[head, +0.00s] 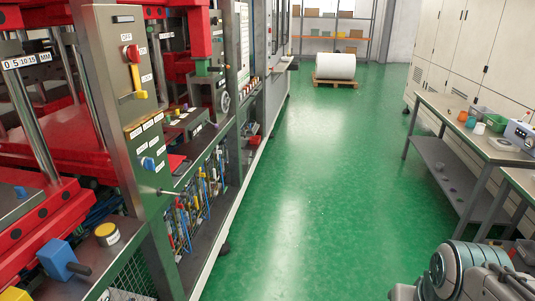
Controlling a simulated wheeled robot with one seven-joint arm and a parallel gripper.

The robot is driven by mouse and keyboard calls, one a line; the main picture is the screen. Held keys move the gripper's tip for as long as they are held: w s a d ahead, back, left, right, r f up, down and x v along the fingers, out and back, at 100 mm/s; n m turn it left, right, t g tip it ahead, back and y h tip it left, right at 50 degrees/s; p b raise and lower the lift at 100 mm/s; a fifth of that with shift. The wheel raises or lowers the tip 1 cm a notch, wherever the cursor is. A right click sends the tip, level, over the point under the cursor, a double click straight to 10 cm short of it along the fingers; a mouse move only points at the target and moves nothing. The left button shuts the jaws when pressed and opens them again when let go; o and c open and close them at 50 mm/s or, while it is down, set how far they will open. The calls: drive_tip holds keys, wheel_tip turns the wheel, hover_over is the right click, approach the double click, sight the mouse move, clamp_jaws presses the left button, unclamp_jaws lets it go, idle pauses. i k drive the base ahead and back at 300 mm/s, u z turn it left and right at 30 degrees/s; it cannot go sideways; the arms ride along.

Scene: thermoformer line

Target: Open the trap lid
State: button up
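I cannot pick out the trap lid for certain in the head view. The machine (125,120) fills the left side, with a grey panel carrying labels. A red knob and a yellow lever (138,80) sit high on that panel, and a blue knob (149,163) sits lower. At the lower left are a blue block (60,258) with a black handle and a small round yellow-topped can (107,234). My gripper is not in view; only rounded parts of my own arm show at the bottom right.
A green floor aisle (290,180) runs clear down the middle. A grey workbench (465,125) with small containers stands right, with cabinets (470,45) behind it. A white roll (335,66) on a pallet and shelving stand at the far end. Hoses and cables hang under the machine.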

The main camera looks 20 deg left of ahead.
sight(245, 153)
drive_tip(key=u, duration=0.25)
drive_tip(key=i, duration=2.3)
drive_tip(key=u, duration=0.55)
drive_tip(key=i, duration=3.15)
drive_tip(key=u, duration=0.05)
